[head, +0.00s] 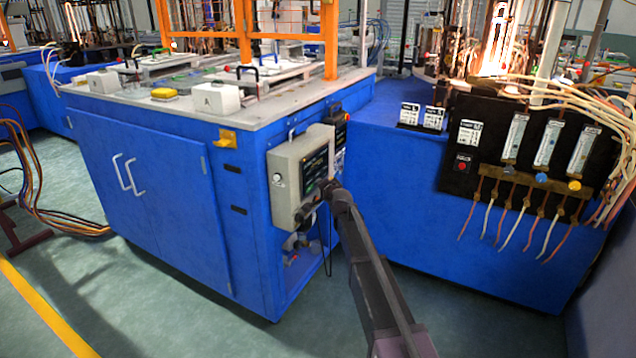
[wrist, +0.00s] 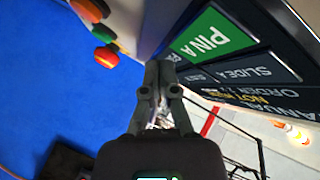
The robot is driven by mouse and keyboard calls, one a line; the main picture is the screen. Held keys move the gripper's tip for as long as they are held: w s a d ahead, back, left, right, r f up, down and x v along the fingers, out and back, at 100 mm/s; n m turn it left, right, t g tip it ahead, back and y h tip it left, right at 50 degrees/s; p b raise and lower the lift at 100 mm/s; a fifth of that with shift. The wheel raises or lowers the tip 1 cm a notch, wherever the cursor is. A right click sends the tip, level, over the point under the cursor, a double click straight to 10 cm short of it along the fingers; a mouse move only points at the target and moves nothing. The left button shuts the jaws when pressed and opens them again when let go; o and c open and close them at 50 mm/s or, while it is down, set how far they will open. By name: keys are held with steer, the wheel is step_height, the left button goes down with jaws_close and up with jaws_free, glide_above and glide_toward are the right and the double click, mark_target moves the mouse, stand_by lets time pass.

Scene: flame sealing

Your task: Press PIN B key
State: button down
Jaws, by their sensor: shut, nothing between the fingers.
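The grey control box (head: 300,172) with a dark screen hangs on the end of the blue cabinet. My gripper (head: 328,187) is at the lower right of that screen. In the wrist view my gripper (wrist: 159,64) is shut and empty, its fingertips together close to the panel's edge. Whether they touch the panel cannot be told. A lit green key marked PIN A (wrist: 213,38) lies just right of the fingertips. A dark key marked SLIDE A (wrist: 245,73) is beside it. I cannot make out a key marked PIN B in either view.
Red, green and orange knobs, such as the orange one (wrist: 106,57), stick out at the wrist view's upper left. A blue bench (head: 400,220) with a black gauge panel (head: 462,172) stands to the right. Green floor (head: 200,325) is open in front.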

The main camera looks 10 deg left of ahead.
steer(key=shift+s+d, duration=0.3)
steer(key=shift+d, duration=0.4)
steer(key=shift+d, duration=0.1)
steer(key=shift+s+d, duration=0.3)
steer(key=shift+d, duration=0.45)
steer(key=shift+s+d, duration=0.25)
steer(key=shift+d, duration=0.5)
steer(key=shift+s+d, duration=0.3)
steer(key=shift+d, duration=0.45)
